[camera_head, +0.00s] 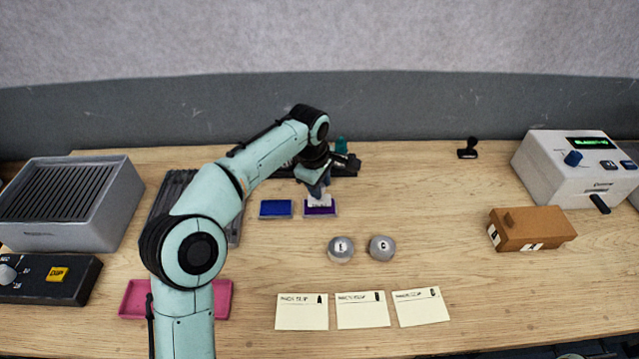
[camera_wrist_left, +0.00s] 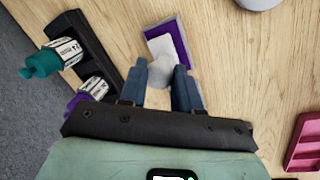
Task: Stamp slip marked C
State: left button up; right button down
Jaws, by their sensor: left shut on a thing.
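My left gripper (camera_head: 319,189) is shut on a stamp with a pale grey handle and white block (camera_wrist_left: 160,48). It holds the stamp at the purple ink pad (camera_head: 320,212); the block covers part of the pad (camera_wrist_left: 181,44). I cannot tell whether they touch. Three cream slips lie in a row at the front: a left slip (camera_head: 302,312), a middle slip (camera_head: 362,311) and a right slip (camera_head: 421,307). Each has a small dark mark in its upper right corner, too small to read surely.
A blue ink pad (camera_head: 275,209) lies left of the purple one. A dark rack (camera_wrist_left: 92,45) holds a teal-handled stamp (camera_wrist_left: 45,62) and a purple-handled one. A brown box (camera_head: 531,230) is right; table between is clear.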

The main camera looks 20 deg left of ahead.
pick_arm(q)
jog(key=shift+f+b, duration=0.3)
jog(key=shift+f, duration=0.2)
pick_arm(e)
jog(key=shift+s+f, duration=0.15)
jog(key=shift+f, duration=0.15)
pick_arm(q)
jog(key=shift+f, duration=0.2)
pick_arm(e)
jog(key=shift+r, duration=0.1)
dwell(0.9)
